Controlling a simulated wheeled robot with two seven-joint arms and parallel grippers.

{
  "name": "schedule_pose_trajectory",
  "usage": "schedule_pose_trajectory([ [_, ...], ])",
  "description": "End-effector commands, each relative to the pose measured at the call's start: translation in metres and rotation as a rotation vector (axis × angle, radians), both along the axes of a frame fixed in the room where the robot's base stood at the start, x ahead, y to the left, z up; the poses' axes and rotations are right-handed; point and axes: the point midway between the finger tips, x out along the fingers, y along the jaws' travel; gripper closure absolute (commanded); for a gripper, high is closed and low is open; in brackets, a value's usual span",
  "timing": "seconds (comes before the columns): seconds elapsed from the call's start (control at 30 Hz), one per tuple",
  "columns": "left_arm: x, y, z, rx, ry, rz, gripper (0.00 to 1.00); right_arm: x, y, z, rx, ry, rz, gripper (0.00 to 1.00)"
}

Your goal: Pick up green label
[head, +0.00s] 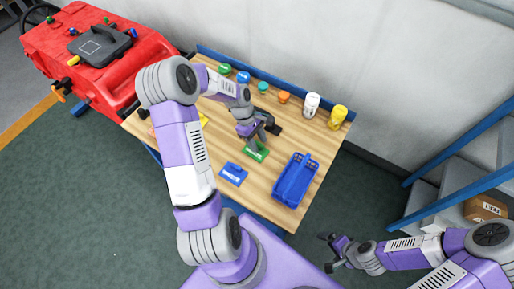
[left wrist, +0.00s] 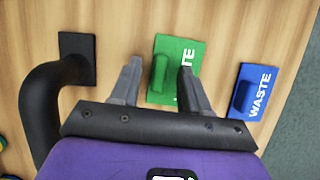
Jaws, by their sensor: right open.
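The green label (head: 256,152) lies flat on the wooden table (head: 215,150), near its middle. It is a green plate with a raised green grip and white lettering, partly hidden by a finger in the left wrist view (left wrist: 187,52). My left gripper (head: 252,144) is right at the label. In the left wrist view its two fingers (left wrist: 160,82) are apart, with the raised grip between them and a clear gap on the left finger's side. My right gripper (head: 330,252) is open and empty, off the table at the lower right.
A blue label (head: 232,174) reading WASTE lies beside the green one. A blue tray (head: 294,181) stands to the right. A black curved handle (left wrist: 45,95) on a black base is left of the fingers in the left wrist view. Several coloured caps and bottles (head: 312,104) line the back edge.

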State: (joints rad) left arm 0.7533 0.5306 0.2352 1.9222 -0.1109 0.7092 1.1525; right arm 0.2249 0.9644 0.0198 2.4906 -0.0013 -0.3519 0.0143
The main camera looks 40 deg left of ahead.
Motion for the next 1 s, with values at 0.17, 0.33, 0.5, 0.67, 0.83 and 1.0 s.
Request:
schedule_pose_trajectory([
  [0.17,0.0,0.0,0.0,0.0,0.0,0.0,0.82,0.0,0.0,0.0,0.0,0.0,0.0,0.01],
  [0.33,0.0,0.0,0.0,0.0,0.0,0.0,1.0,0.0,0.0,0.0,0.0,0.0,0.0,0.01],
  [0.5,0.0,0.0,0.0,0.0,0.0,0.0,1.0,0.0,0.0,0.0,0.0,0.0,0.0,0.01],
  [0.67,0.001,0.0,0.007,0.002,-0.002,0.0,1.0,0.0,0.0,0.001,0.0,0.0,0.0,0.01],
  [0.83,0.001,0.0,0.037,0.003,-0.004,0.0,1.0,0.0,0.0,0.006,0.0,0.0,0.0,0.01],
  [1.0,0.001,0.0,0.072,0.003,-0.003,-0.001,1.0,0.0,0.0,0.011,0.0,0.0,0.0,0.01],
])
